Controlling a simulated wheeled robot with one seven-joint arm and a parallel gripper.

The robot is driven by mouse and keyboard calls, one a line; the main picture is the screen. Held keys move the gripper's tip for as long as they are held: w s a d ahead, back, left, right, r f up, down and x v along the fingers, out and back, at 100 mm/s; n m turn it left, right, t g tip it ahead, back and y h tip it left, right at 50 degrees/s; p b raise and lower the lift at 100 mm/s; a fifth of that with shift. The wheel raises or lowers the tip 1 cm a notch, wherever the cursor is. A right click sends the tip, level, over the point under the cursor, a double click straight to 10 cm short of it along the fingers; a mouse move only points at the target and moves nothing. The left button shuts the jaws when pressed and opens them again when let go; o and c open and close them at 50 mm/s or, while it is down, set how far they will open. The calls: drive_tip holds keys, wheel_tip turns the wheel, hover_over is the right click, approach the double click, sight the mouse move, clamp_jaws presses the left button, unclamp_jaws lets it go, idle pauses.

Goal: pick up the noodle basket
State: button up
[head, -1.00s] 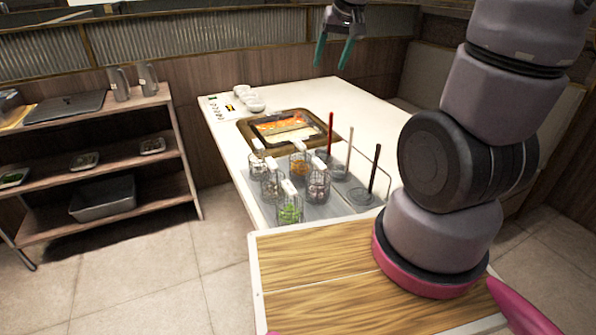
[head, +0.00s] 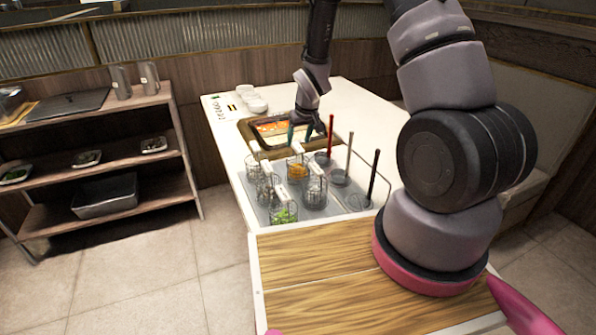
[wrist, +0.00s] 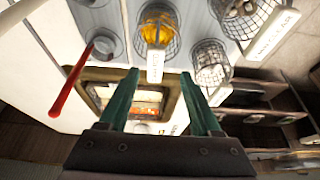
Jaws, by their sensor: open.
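Several wire baskets with white tags stand in a grey section of the white counter. One holds yellow-orange contents, perhaps the noodle basket (head: 297,170); it also shows in the wrist view (wrist: 158,28), upright, with its white tag facing my gripper. I cannot read that tag.
A basket with green contents (head: 284,214) stands nearest the wooden board (head: 320,268). Ladles with red (head: 331,135), grey and dark handles stand upright close on the right. White bowls (head: 256,105) sit at the back. A wooden shelf (head: 100,194) stands at left, across open floor.

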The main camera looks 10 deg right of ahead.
sight(298, 147)
drive_tip(key=shift+d+x, duration=0.2)
drive_tip(key=shift+x, duration=1.3)
drive_tip(key=shift+d+x, duration=0.15)
drive_tip(key=shift+x, duration=1.4)
drive_tip(key=shift+w, duration=0.1)
clamp_jaws()
